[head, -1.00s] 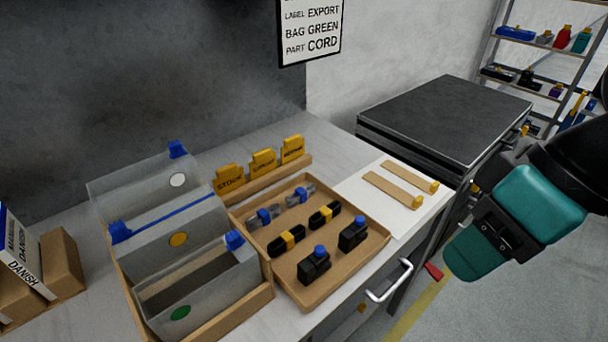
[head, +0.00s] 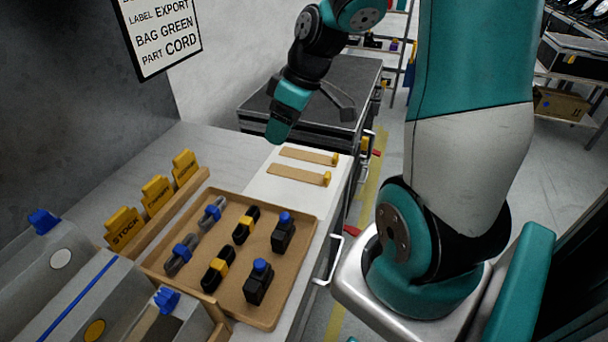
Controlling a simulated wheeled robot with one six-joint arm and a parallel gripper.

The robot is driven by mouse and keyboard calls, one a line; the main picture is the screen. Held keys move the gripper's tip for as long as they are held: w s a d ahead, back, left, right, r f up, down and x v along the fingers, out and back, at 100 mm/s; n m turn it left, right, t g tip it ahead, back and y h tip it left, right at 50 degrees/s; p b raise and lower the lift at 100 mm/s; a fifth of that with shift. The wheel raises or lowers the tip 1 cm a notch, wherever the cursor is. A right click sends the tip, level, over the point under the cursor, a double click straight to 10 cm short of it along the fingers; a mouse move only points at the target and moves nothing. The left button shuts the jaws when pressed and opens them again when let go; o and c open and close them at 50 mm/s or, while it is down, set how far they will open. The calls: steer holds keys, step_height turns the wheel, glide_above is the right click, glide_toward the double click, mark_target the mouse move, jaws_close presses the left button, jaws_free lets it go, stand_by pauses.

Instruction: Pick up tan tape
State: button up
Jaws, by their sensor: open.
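Two flat tan tape strips with yellow ends lie side by side on a white sheet (head: 262,187). The farther tan tape (head: 305,156) and the nearer tan tape (head: 295,175) both have their yellow ends to the right. My gripper (head: 279,136) is open and points down beside the far left end of the strips, apart from them. Its fingers are mostly hidden by its teal housing, and I see nothing held in it.
A cardboard tray (head: 225,262) holds black and grey items with blue or yellow parts. Yellow labelled cards (head: 157,192) stand behind it. Grey bins (head: 60,290) are at lower left. A dark-topped cabinet (head: 355,75) stands behind the sheet. The counter ends right of the strips.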

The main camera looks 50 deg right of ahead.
steer(key=s+d+f+h, duration=0.15)
steer(key=d+f, duration=0.25)
steer(key=d, duration=0.8)
steer(key=m+t, duration=0.1)
glide_toward(328, 174)
steer(key=p+x, duration=0.1)
steer(key=x, duration=0.2)
steer(key=shift+a+f, duration=0.15)
steer(key=shift+p+x, duration=1)
steer(key=shift+x, duration=2.15)
steer(key=c, duration=1)
